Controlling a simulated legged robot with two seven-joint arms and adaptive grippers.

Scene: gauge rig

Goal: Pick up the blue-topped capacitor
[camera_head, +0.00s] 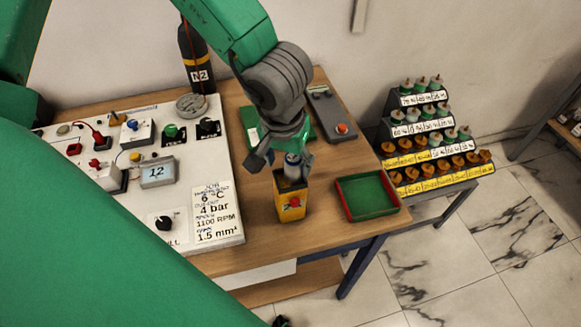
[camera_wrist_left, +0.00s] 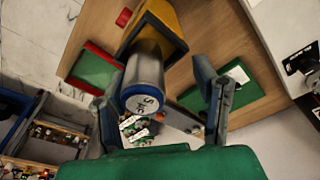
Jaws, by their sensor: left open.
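The blue-topped capacitor (camera_head: 293,170) is a silver cylinder standing in the yellow holder (camera_head: 290,207) on the wooden table. In the left wrist view, its blue-rimmed top (camera_wrist_left: 145,98) with a white marked face points toward the camera, and the holder (camera_wrist_left: 162,25) is behind it. My left gripper (camera_head: 283,158) is above the holder, with its fingers around the capacitor's upper part. In the left wrist view, the gripper (camera_wrist_left: 158,92) is open, and the capacitor is between its fingers, nearer the picture-left one. Contact cannot be told. My right gripper is not in view.
A red-rimmed green tray (camera_head: 368,196) is right of the holder. A white control panel (camera_head: 218,212) is left of it. A grey device (camera_head: 331,114) and a dark N2 cylinder (camera_head: 196,62) stand farther back. A stepped rack (camera_head: 430,145) is beyond the table's right edge.

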